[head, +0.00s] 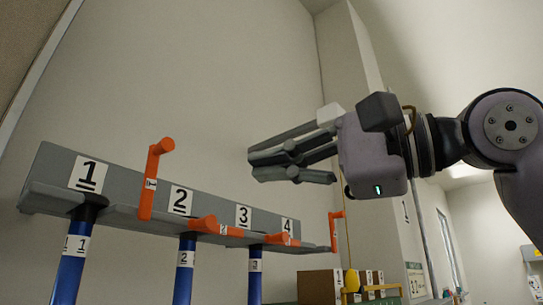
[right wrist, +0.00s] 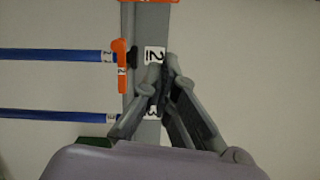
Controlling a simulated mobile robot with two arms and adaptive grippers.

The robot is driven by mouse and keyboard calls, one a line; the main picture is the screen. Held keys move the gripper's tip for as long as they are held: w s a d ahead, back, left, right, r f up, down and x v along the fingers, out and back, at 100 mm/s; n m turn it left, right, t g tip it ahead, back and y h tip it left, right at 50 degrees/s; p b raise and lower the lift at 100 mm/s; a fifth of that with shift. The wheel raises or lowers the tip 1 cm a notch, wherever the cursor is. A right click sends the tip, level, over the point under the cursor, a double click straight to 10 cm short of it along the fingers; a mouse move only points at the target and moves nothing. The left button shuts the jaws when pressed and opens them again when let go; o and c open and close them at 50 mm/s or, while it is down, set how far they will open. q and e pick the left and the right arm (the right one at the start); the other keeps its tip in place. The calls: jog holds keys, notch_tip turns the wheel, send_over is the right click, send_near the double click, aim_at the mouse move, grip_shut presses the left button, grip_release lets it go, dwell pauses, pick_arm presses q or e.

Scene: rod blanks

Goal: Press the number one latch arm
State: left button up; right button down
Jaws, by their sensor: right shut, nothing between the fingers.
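The number one latch arm (head: 149,185) is orange and stands upright on the grey rail (head: 130,186), right of the "1" plate (head: 89,174). Its knob is at the top. Latch arms two (head: 215,227) and three (head: 278,239) lie folded out, roughly level; the number four arm (head: 335,231) stands upright. My right gripper (head: 256,166) is shut and empty, up and to the right of the number one arm, apart from it. In the right wrist view my fingertips (right wrist: 168,72) overlap the rail by the "2" plate (right wrist: 154,56), beside latch arm two (right wrist: 121,66). My left gripper is not in view.
Blue rods one (head: 70,262), two (head: 184,270) and three (head: 255,275) hang below the rail. Cardboard boxes (head: 320,286) and a yellow object (head: 352,280) are at the lower right. The wall above the rail is bare.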

aim_at(156, 178)
jog(key=a+p, duration=0.3)
jog(key=a, duration=0.6)
jog(key=shift+s+r, duration=0.15)
jog(key=shift+r, duration=0.3)
jog(key=shift+a+r+p, duration=0.1)
jog(key=shift+a+p, duration=0.05)
jog(key=shift+p, duration=0.2)
jog(key=shift+s, duration=0.15)
